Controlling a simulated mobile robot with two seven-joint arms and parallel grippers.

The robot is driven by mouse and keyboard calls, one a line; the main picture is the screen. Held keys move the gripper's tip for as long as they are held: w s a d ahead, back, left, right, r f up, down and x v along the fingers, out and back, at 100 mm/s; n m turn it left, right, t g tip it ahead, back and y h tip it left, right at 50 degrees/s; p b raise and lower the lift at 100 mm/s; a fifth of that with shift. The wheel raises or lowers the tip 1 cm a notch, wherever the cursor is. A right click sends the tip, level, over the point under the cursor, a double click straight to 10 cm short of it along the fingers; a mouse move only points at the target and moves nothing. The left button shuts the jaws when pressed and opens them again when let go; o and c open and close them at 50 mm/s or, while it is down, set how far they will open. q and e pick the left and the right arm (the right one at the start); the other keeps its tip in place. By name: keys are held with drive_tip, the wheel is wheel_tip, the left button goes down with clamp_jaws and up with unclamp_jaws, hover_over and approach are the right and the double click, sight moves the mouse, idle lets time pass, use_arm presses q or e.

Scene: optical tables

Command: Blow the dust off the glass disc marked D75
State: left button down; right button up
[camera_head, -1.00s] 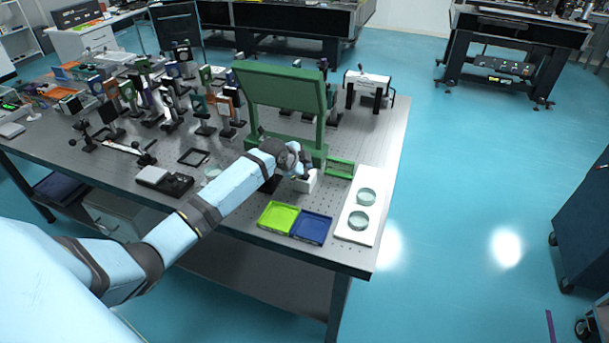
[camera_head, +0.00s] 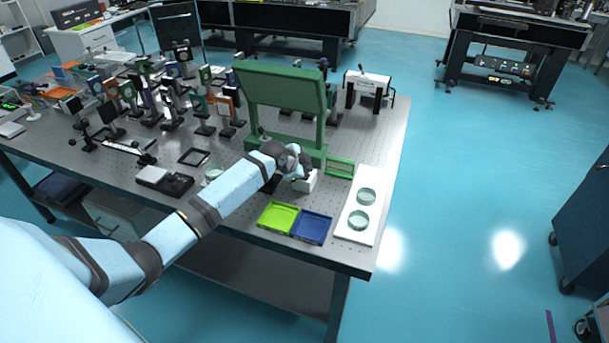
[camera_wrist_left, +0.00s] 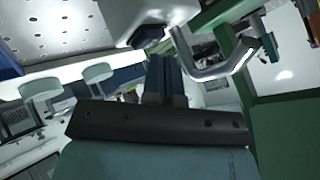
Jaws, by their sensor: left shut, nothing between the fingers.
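Two clear glass discs, a far one (camera_head: 366,196) and a near one (camera_head: 358,220), lie on a white board (camera_head: 349,236) at the table's right edge. No marking is readable, so I cannot tell which is D75. In the left wrist view they show tilted, at the left (camera_wrist_left: 40,89) and nearer the middle (camera_wrist_left: 98,73). My left gripper (camera_head: 306,174) is at a small white block (camera_head: 304,186), left of the discs and apart from them. In the wrist view its fingers (camera_wrist_left: 165,75) are together and empty, close to the white block (camera_wrist_left: 140,14). My right gripper is not in view.
A green frame (camera_head: 281,91) stands just behind my left gripper. A lime tray (camera_head: 278,216) and a blue tray (camera_head: 311,228) lie in front. A round glass-like piece (camera_head: 212,173) lies left of my arm. Several optical mounts crowd the table's left half.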

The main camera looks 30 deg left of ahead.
use_arm(q)
drive_tip(key=shift+f, duration=0.4)
idle(0.6)
drive_tip(key=shift+r, duration=0.1)
drive_tip(key=shift+r+p, duration=0.7)
drive_tip(key=shift+r, duration=0.1)
wheel_tip(320, 180, up, 4)
drive_tip(key=p, duration=0.4)
drive_tip(key=shift+r, duration=0.55)
drive_tip(key=shift+f, duration=0.1)
idle(0.3)
